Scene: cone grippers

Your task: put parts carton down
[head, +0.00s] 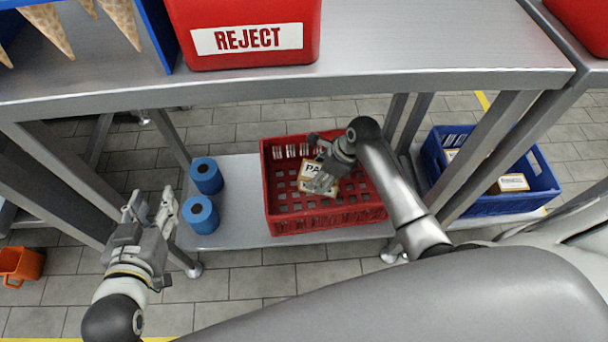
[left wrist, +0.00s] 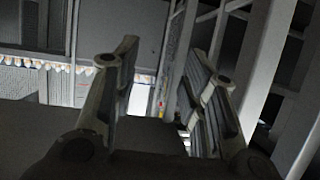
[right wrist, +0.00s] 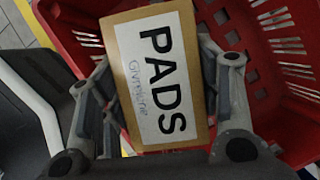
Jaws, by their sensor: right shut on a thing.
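The parts carton (head: 311,179) is a small brown box with a white label. In the right wrist view the label on the carton (right wrist: 160,75) reads PADS. My right gripper (head: 328,178) is shut on it and holds it in or just over the red crate (head: 325,218). Whether the carton touches the crate floor cannot be told. The red crate (right wrist: 283,70) also fills the background of the right wrist view. My left gripper (head: 150,207) is open and empty, left of the shelf; its spread fingers show in the left wrist view (left wrist: 155,95).
Two blue rolls (head: 203,195) stand on the lower shelf (head: 240,200), left of the crate. A blue crate (head: 490,203) with cartons sits to the right. The upper table (head: 430,45) with a red REJECT bin (head: 245,15) overhangs behind. An orange bin (head: 20,264) is at far left.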

